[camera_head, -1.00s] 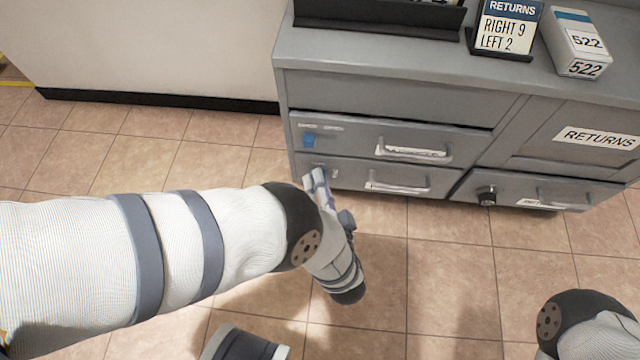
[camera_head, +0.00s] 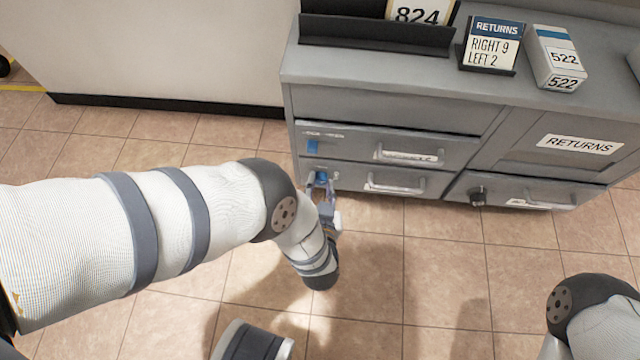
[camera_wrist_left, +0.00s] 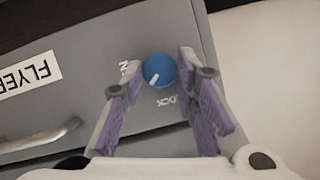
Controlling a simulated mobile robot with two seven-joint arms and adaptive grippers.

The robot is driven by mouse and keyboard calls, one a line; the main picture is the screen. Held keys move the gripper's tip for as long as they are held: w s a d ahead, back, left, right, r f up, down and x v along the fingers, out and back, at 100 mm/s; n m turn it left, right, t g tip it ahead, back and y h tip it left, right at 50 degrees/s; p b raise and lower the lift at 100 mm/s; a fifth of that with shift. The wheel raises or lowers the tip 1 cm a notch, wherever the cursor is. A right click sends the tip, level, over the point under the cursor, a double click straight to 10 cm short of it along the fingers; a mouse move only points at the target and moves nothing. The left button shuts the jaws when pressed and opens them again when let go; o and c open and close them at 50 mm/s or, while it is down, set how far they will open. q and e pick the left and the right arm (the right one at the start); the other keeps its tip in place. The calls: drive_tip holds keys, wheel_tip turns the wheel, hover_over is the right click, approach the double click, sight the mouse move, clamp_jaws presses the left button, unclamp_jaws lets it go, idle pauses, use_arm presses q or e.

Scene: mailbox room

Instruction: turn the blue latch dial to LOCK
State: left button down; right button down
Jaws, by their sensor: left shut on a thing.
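The blue latch dial (camera_head: 321,175) is on the lower left drawer of the grey cabinet. In the left wrist view the round blue dial (camera_wrist_left: 160,71) has a white pointer mark towards its lower left. The LOCK lettering (camera_wrist_left: 168,102) shows upside down below the dial; only part of another label, ending in N (camera_wrist_left: 124,67), shows to its left. My left gripper (camera_head: 321,184) is at the drawer front, its purple-padded fingers (camera_wrist_left: 159,62) on either side of the dial, shut on it. My right gripper is out of view.
A second blue dial (camera_head: 313,147) is on the drawer above. Bar handles (camera_head: 395,184) stick out of the drawers. A black knob (camera_head: 478,195) is at the right. Signs and a white box (camera_head: 556,60) stand on the cabinet top. The tiled floor in front is clear.

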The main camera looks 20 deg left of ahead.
use_arm(q)
drive_tip(key=n, duration=0.1)
drive_tip(key=n+h, duration=0.1)
drive_tip(key=n+h+p, duration=0.1)
drive_tip(key=shift+s+a+t, duration=0.1)
drive_tip(key=shift+a+t, duration=0.15)
drive_tip(key=shift+t, duration=0.05)
drive_tip(key=n+h, duration=0.1)
drive_tip(key=n, duration=0.1)
drive_tip(key=n+t+h, duration=0.1)
drive_tip(key=shift+a+f+n+h, duration=0.1)
drive_tip(key=shift+a+n+h, duration=0.05)
drive_tip(key=shift+n+h, duration=0.2)
idle(0.5)
drive_tip(key=c, duration=1.2)
unclamp_jaws()
drive_tip(key=shift+c, duration=0.2)
drive_tip(key=v, duration=0.7)
drive_tip(key=shift+s, duration=0.3)
